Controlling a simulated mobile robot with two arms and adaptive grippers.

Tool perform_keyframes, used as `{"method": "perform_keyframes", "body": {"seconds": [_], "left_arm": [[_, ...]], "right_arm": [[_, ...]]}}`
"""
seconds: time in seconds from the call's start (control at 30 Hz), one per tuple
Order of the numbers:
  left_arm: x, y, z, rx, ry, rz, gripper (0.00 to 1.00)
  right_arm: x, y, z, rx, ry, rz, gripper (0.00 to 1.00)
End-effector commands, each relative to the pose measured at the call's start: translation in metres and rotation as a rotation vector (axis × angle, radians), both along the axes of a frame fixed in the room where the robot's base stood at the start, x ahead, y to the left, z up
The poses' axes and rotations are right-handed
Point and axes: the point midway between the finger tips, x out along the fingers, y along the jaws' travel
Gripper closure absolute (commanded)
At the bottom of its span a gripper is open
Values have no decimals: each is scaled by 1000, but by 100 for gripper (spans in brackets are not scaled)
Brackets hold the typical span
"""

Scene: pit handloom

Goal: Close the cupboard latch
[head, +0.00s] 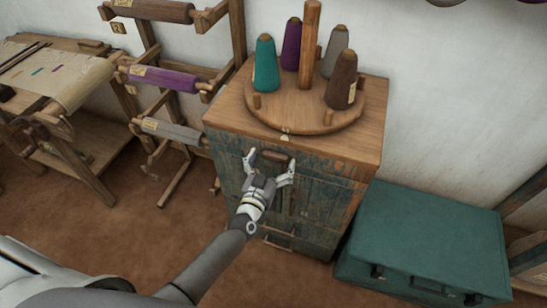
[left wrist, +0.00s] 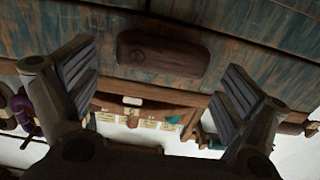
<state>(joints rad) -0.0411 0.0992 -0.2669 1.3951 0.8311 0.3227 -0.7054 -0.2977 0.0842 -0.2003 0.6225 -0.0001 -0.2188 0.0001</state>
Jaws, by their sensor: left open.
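The cupboard (head: 335,172) has worn blue-green wooden doors and a brown wooden top. The latch, a dark brown rounded wooden bar (head: 274,155), lies roughly level across the upper front of the cupboard. In the left wrist view the latch (left wrist: 163,57) shows nearly whole, with a round peg near one end. My left gripper (head: 270,166) is open in front of the cupboard, its fingers on either side of the latch. In the left wrist view the fingers (left wrist: 160,85) are spread and nothing is between their tips; contact with the latch cannot be told. My right gripper is not in view.
A round wooden stand (head: 300,112) with several yarn cones sits on the cupboard. A teal chest (head: 430,240) stands on the floor at the right. A rack with yarn rolls (head: 165,78) and a loom (head: 60,80) stand at the left. The brown floor (head: 150,235) before the cupboard is clear.

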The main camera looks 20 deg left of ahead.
Motion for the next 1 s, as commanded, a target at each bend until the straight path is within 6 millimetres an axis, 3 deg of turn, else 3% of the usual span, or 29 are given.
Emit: {"method": "perform_keyframes", "body": {"seconds": [0.43, 0.8, 1.0], "left_arm": [[10, 0, 0, 1, 1, 0, 4], [10, 0, 0, 1, 1, 0, 49], [10, 0, -1, -12, 1, 0, 49]], "right_arm": [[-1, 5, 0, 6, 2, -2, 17], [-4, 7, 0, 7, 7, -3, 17], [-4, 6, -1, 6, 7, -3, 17]]}}
